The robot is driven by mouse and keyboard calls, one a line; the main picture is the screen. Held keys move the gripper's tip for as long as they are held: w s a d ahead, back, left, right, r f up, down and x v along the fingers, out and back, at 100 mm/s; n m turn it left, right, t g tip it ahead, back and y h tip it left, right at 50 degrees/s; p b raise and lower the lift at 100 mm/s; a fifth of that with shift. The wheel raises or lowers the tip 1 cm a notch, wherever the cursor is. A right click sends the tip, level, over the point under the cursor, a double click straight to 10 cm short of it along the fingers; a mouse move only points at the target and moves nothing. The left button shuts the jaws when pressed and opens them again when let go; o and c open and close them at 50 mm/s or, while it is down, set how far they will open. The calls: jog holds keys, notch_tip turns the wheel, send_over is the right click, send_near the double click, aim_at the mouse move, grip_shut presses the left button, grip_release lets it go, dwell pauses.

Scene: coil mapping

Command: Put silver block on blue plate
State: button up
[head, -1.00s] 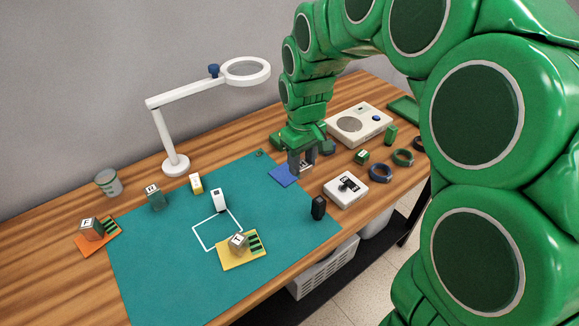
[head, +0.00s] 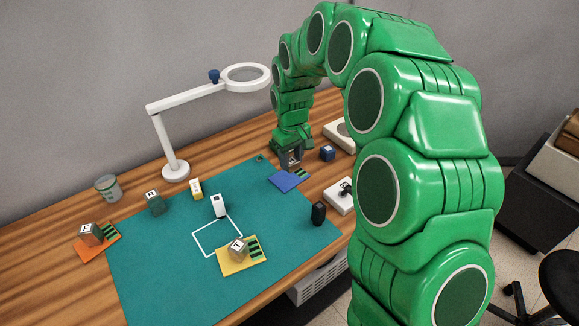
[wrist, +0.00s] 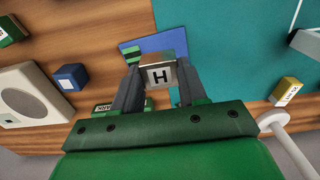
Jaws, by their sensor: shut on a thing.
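My gripper (wrist: 160,88) is shut on a silver-looking metallic block (wrist: 158,70) with a white H label, held between the two fingers. In the head view my gripper (head: 291,160) hangs just behind the blue plate (head: 286,181), and the block is small and dark between its fingers. The blue plate also shows in the wrist view (wrist: 170,43), beyond the block and partly hidden by it. The plate's visible top is bare apart from green strips at one end. The gap between block and plate is hard to judge.
A yellow plate (head: 238,265) and an orange plate (head: 108,243) each hold a block. A dark blue block (head: 327,153) sits right of my gripper. A white magnifier lamp (head: 175,168) stands at the left, and a black block (head: 318,213) stands at the mat's right edge.

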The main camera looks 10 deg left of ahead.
jog(key=shift+w+a+f, duration=0.2)
jog(key=shift+w+f, duration=0.35)
jog(key=shift+f, duration=0.15)
jog(key=shift+w+a+f, duration=0.2)
jog(key=shift+w+f, duration=0.3)
jog(key=shift+f, duration=1.7)
jog(key=shift+f, duration=0.15)
jog(key=o, duration=1.1)
